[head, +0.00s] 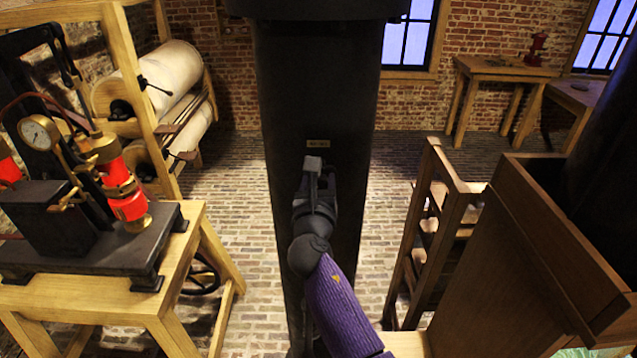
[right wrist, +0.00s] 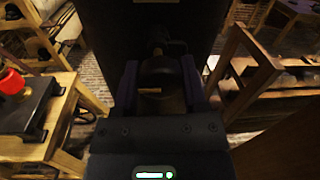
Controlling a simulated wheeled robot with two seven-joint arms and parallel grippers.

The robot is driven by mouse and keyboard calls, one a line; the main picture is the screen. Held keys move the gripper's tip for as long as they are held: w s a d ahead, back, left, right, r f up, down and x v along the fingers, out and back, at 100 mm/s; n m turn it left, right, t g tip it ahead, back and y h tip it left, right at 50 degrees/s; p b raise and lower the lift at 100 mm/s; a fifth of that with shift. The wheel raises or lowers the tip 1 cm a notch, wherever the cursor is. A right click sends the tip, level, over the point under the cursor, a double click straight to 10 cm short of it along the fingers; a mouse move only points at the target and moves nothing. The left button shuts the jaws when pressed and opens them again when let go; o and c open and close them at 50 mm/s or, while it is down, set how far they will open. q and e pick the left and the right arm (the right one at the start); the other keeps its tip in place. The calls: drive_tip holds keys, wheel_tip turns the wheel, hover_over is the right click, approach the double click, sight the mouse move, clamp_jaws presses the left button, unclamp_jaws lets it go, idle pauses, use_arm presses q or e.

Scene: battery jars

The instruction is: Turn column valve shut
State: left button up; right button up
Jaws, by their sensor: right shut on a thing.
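The dark column (head: 318,85) stands upright in the middle of the head view, with a small brass plate (head: 318,143) on its front. My right gripper (head: 316,172) is at the column's face just below the plate. In the right wrist view my right gripper (right wrist: 158,78) has a finger on each side of a dark rounded valve (right wrist: 158,73) with a small tan mark, and is shut on it. In the head view the gripper hides the valve. The valve's turned angle is hard to tell in the dark. My left gripper is not in view.
A wooden bench (head: 150,290) with a gauge and red-banded brass apparatus (head: 125,190) stands at left. A wooden cabinet (head: 510,260) and an open wooden frame (head: 435,215) stand close at right. Brick floor shows clear on both sides of the column.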

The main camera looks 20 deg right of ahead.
clamp_jaws()
drive_tip(key=shift+m, duration=0.4)
drive_tip(key=m, duration=0.7)
drive_tip(key=shift+g+y, duration=0.3)
drive_tip(key=m, duration=0.4)
drive_tip(key=shift+m, duration=0.3)
drive_tip(key=m+b, duration=0.1)
drive_tip(key=m, duration=0.3)
drive_tip(key=shift+m+y, duration=0.3)
drive_tip(key=shift+y, duration=0.1)
